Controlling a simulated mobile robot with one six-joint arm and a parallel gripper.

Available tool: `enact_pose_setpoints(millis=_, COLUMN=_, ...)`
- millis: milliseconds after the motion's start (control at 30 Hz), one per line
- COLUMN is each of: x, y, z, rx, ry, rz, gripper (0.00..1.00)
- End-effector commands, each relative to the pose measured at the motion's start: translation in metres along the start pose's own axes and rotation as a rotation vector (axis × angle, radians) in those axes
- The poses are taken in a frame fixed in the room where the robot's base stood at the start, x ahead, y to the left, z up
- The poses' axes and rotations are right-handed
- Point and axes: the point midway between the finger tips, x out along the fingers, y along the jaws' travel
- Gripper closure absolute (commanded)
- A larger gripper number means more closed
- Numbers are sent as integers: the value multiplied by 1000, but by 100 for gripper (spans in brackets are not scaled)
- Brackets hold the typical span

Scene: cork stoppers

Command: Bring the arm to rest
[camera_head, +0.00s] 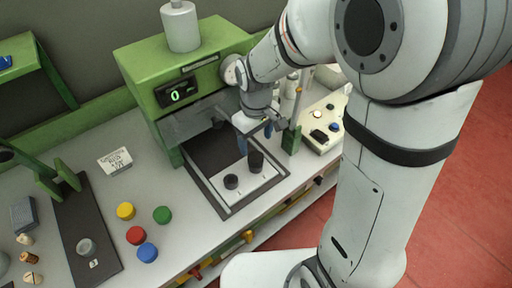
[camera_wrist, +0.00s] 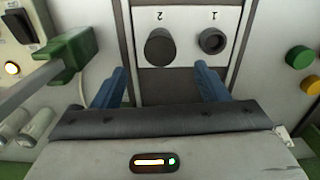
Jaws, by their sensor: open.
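My gripper (camera_head: 255,138) is above the front of the green machine's tray in the head view. Its blue fingers are apart with nothing between them; they also show in the wrist view (camera_wrist: 161,84). Beyond the fingertips in the wrist view, a solid-topped black cylinder (camera_wrist: 160,46) stands by the mark 2. A black piece with a hollow top (camera_wrist: 212,41) stands by the mark 1. In the head view the taller cylinder (camera_head: 256,162) and the shorter piece (camera_head: 231,181) stand upright on the white plate (camera_head: 245,194).
The green machine (camera_head: 160,62) has a display reading 0 and a grey canister (camera_head: 181,26) on top. A green post (camera_head: 291,140) and a switch box (camera_head: 322,133) stand right of the tray. Several coloured discs (camera_head: 136,235) and a white card (camera_head: 115,161) lie at left.

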Motion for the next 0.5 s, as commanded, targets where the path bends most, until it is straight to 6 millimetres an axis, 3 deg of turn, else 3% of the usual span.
enact_pose_setpoints(millis=133, x=-9, y=0, z=0, rx=0, ry=1, rz=0, gripper=33)
enact_pose_setpoints(millis=500, x=-10, y=0, z=0, rx=0, ry=-1, rz=0, gripper=33)
